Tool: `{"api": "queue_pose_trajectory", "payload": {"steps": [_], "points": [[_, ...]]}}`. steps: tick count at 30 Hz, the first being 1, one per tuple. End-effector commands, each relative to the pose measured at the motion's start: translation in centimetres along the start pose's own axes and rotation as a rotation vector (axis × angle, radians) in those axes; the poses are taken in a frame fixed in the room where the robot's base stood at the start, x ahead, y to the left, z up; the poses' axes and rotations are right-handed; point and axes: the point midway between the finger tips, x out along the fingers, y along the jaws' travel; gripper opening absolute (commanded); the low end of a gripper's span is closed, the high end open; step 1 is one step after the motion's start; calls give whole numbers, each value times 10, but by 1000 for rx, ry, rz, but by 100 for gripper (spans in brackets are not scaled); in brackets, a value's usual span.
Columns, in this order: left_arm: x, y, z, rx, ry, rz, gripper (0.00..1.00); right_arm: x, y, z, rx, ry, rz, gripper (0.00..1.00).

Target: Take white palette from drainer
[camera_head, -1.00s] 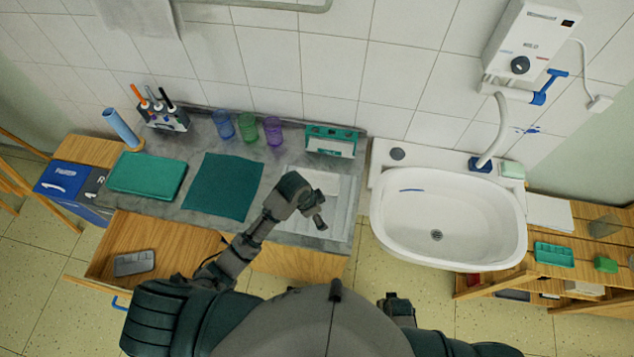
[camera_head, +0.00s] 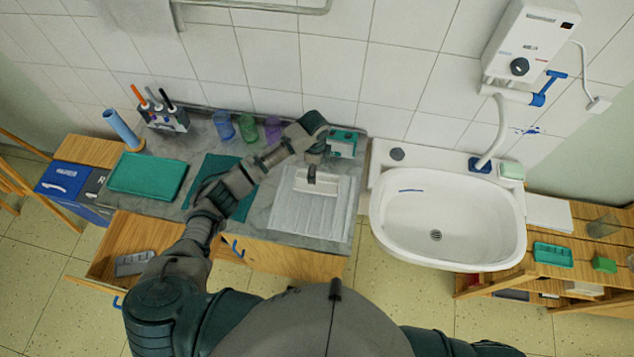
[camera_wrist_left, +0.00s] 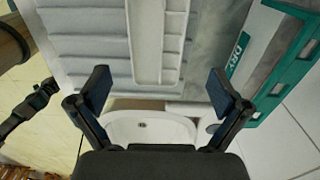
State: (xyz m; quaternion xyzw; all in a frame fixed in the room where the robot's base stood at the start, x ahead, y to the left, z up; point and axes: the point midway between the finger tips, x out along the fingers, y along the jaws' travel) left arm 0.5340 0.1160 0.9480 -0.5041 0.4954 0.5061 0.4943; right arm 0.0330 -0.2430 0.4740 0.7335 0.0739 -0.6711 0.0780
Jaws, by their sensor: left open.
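The white palette (camera_wrist_left: 158,40) lies on the pale ridged drainer (camera_head: 300,220) on the counter. In the head view, the palette (camera_head: 327,188) is partly hidden by my left gripper (camera_head: 312,178), which points down over it. In the left wrist view, my left gripper (camera_wrist_left: 160,92) is open, its two dark fingers apart on either side of the palette's line. The palette's near end falls between the fingers, and I cannot tell whether they touch it. The ridged drainer (camera_wrist_left: 85,45) also shows in the wrist view. My right gripper is not in view.
A teal-and-white box (camera_head: 343,143) stands behind the drainer, close to my left arm. Several coloured cups (camera_head: 223,125) stand along the wall. The sink (camera_head: 447,215) is to the right. An open drawer (camera_head: 105,262) holds a grey tray (camera_head: 134,263).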

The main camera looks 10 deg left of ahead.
Motion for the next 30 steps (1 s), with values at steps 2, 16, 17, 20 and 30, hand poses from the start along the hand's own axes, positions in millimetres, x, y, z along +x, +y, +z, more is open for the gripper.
{"api": "queue_pose_trajectory", "payload": {"steps": [2, 16, 17, 20, 30], "points": [[14, 1, 0, -1, 1, 2, 100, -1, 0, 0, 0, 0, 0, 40], [69, 4, 5, -1, 0, 2, 100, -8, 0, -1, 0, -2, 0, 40], [73, 4, 5, 0, 1, 1, 100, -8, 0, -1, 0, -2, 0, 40], [82, 4, 6, -1, 0, 0, 100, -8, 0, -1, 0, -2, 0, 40], [83, 4, 5, 0, 1, -2, 75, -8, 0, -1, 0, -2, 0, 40]]}}
